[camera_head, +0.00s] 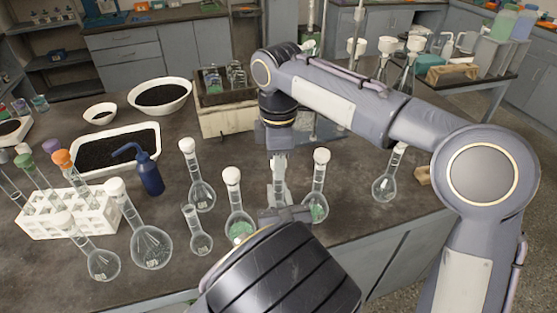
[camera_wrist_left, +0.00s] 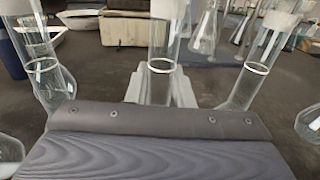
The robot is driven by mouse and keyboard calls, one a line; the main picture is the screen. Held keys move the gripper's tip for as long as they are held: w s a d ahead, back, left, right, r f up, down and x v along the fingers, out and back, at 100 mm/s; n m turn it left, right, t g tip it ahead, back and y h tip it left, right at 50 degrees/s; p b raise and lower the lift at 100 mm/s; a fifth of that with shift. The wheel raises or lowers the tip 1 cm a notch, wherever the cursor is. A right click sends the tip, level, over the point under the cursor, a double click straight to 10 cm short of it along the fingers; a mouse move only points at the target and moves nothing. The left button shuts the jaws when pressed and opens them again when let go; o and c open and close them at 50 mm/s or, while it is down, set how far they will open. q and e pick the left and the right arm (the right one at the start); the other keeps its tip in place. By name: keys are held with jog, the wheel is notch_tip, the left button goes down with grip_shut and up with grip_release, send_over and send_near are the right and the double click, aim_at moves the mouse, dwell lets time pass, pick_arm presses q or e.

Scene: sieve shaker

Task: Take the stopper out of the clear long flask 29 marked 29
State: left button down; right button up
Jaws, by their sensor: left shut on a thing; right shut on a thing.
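A clear long-necked flask stands between my two grippers; its neck (camera_wrist_left: 160,50) shows in the left wrist view with a white stopper (camera_wrist_left: 170,8) at the top edge. My left gripper (camera_head: 279,187) comes in from the front and is shut on the neck; its pale fingers show on both sides of it in the left wrist view (camera_wrist_left: 160,88). My right gripper (camera_head: 280,155) points down from above, directly over the left fingers, shut on what appears to be the stopper. The arms hide most of the flask in the head view. The mark 29 cannot be read.
White-stoppered flasks stand close by on the left (camera_head: 238,215) and right (camera_head: 317,195). An open flask (camera_head: 198,240), a blue wash bottle (camera_head: 148,175) and a white rack (camera_head: 85,211) stand further left. A beige-based box (camera_head: 227,121) is behind.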

jog(key=shift+r, duration=0.15)
jog(key=shift+r, duration=0.9)
jog(key=shift+r, duration=2.05)
pick_arm(q)
jog(key=c, duration=1.2)
grip_release()
